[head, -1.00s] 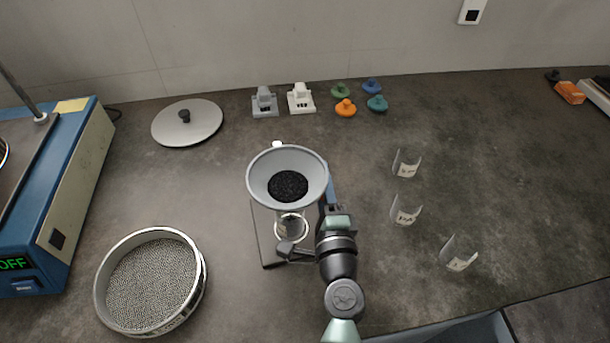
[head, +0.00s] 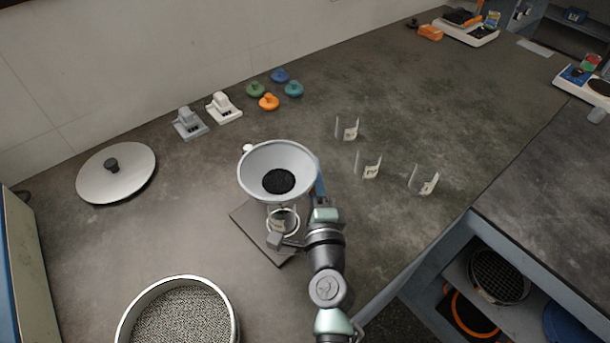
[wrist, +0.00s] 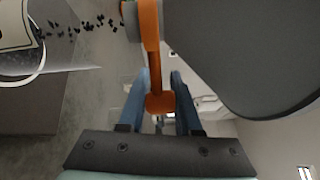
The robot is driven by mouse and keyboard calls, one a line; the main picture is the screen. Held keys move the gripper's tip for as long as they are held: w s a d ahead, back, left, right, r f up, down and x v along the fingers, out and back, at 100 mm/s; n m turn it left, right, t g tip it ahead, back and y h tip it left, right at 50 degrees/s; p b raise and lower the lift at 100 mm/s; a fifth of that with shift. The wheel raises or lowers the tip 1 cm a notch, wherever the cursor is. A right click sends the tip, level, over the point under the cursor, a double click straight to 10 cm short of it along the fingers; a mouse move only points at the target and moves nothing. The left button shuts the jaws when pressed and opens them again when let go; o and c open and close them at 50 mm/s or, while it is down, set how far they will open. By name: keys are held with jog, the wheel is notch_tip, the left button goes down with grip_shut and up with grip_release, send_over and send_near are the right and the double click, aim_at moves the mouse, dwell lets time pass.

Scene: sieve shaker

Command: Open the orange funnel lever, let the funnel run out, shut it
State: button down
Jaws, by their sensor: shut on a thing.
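The grey funnel (head: 250,182) stands on its stand with a pool of black grains (head: 279,181) in its bowl. It also fills the upper right of the wrist view (wrist: 245,50). The orange lever (wrist: 151,35) shows in the wrist view, its knob between the blue fingers of my gripper (wrist: 160,88), which is shut on it. Black grains (wrist: 75,29) are in the air between the spout and a clear jar (wrist: 35,62) with a label. In the head view the jar (head: 283,224) stands under the funnel, and the lever is hidden.
A sieve (head: 215,292) and a round lid (head: 100,178) lie to the left. Grey and white blocks (head: 222,107) and several coloured knobs (head: 268,102) lie behind. Clear labelled scoop-like pieces (head: 368,165) stand to the right. The bench beyond them is largely clear.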

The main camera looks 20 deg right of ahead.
jog(key=shift+r, duration=0.1)
dwell(0.4)
jog(key=c, duration=0.6)
grip_release()
jog(key=shift+s, duration=0.1)
jog(key=s+a+b, duration=0.2)
jog(key=s, duration=1)
jog(key=shift+s+a, duration=0.15)
jog(key=shift+s, duration=0.15)
